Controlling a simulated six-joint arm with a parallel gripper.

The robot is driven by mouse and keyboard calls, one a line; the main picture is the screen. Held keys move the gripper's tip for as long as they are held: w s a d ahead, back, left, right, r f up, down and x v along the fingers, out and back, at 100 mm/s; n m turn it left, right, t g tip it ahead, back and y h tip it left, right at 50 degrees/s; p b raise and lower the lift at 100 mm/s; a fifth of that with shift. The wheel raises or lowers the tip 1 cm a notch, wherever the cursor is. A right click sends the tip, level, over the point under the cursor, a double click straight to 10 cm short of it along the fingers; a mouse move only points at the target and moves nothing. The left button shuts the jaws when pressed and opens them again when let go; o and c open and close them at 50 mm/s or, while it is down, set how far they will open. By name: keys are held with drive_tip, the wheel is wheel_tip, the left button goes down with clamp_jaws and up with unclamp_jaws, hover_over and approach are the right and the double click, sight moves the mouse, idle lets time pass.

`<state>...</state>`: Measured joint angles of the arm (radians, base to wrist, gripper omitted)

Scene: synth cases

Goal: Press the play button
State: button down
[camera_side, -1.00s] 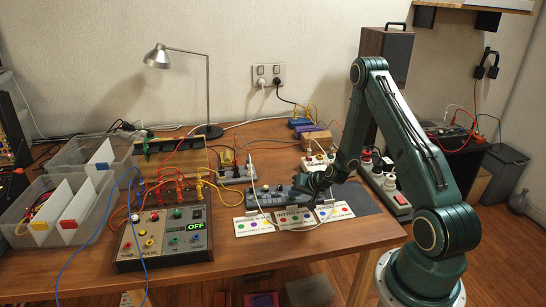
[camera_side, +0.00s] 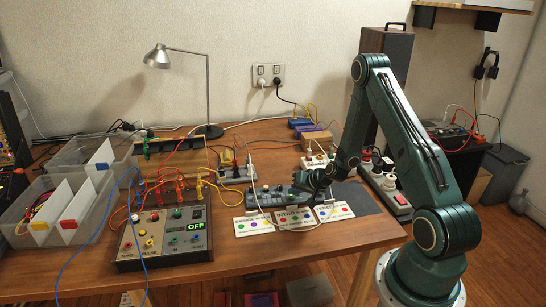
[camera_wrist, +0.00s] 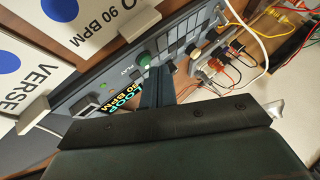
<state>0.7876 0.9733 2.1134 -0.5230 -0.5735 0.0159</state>
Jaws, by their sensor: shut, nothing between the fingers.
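The grey control panel (camera_side: 268,198) lies on the table behind a row of cards. In the wrist view, a round green button (camera_wrist: 147,60) stands on the panel beside the word PLAY. My gripper (camera_side: 315,183) is low over the right part of the panel. Its dark fingers show shut in the wrist view (camera_wrist: 157,74), with their tips close beside the green button and nothing held. I cannot tell whether they touch it. A lit display (camera_wrist: 124,98) reading LOOP 90 BPM is partly hidden by my gripper.
Cards with coloured dots (camera_side: 294,217) stand in front of the panel. A control box (camera_side: 164,238) with an OFF display is at front left, with cables around it. A lamp (camera_side: 208,95) and clear bins (camera_side: 62,210) are further left. A power strip (camera_side: 388,190) lies at right.

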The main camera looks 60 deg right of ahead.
wheel_tip(320, 180, up, 6)
idle(0.9)
drive_tip(key=s+a+r+n+g+y, duration=0.15)
drive_tip(key=a+r+n, duration=0.25)
drive_tip(key=a+r, duration=0.55)
drive_tip(key=s+a+r+n+g, duration=0.1)
drive_tip(key=s+a+r+n, duration=0.2)
drive_tip(key=a+r, duration=0.65)
drive_tip(key=s+a+r+n, duration=0.2)
drive_tip(key=s+a+r, duration=0.1)
drive_tip(key=s, duration=0.7)
drive_tip(key=s+a+r+n, duration=0.1)
drive_tip(key=s+a+r, duration=0.3)
drive_tip(key=s, duration=0.6)
wheel_tip(320, 180, up, 2)
drive_tip(key=shift+r+n+g, duration=0.2)
drive_tip(key=shift+n+g, duration=0.2)
drive_tip(key=shift+g, duration=0.05)
